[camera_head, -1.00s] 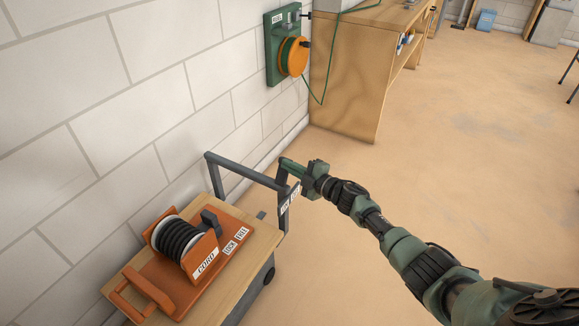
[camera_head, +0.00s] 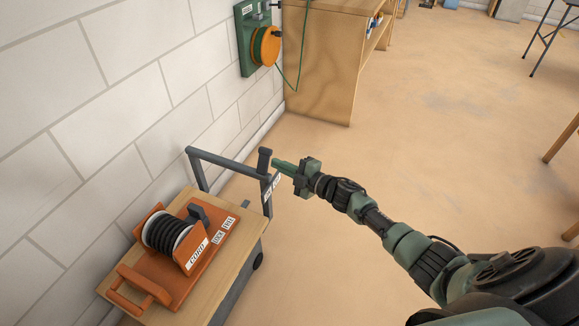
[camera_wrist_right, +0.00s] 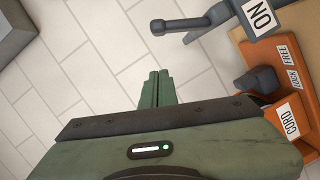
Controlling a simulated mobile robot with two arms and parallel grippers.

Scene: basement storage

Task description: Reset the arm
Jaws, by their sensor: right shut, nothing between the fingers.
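My right arm reaches in from the lower right in the head view. Its green gripper (camera_head: 280,166) is shut and empty, beside the grey handle frame (camera_head: 225,162) of a small cart. I cannot tell from the head view whether the fingertips touch the frame's near post. In the right wrist view the two fingers (camera_wrist_right: 156,86) lie together, apart from the grey handle (camera_wrist_right: 190,24). My left gripper is not in view.
The cart's wooden top (camera_head: 195,308) carries an orange cord reel (camera_head: 172,238) with LOCK and FREE labels. A green wall unit with an orange reel (camera_head: 265,45) hangs by a wooden cabinet (camera_head: 318,65). The floor (camera_head: 440,150) to the right is mostly clear.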

